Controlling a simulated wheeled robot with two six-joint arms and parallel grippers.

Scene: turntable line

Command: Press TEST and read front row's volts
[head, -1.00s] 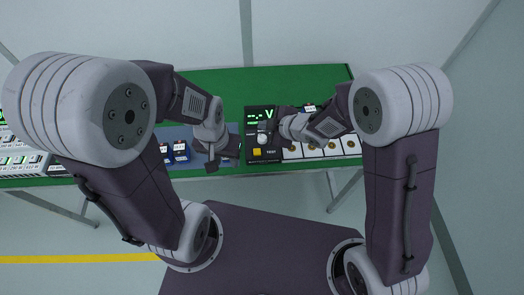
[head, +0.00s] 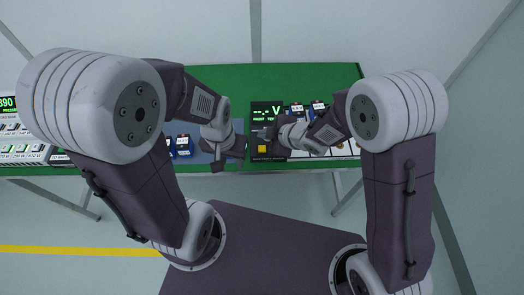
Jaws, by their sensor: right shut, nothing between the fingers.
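The tester (head: 254,156) is a black panel on the green table. Its display (head: 266,112) shows green dashes and a V, with small green text below that seems to begin FRONT. The yellow TEST button (head: 262,149) is in the panel's lower part. My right gripper (head: 266,138) is shut and empty over the panel, just above the button in the picture. I cannot tell whether it touches the panel. My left gripper (head: 227,158) hangs left of the panel over a grey-blue mat; its jaw opening is unclear.
Blue units (head: 184,146) stand left of my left gripper. More blue units (head: 297,109) sit at the back of a white rack (head: 345,149), partly hidden by my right arm. A console (head: 22,146) with lit keys and a display stands far left. The table's back strip is clear.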

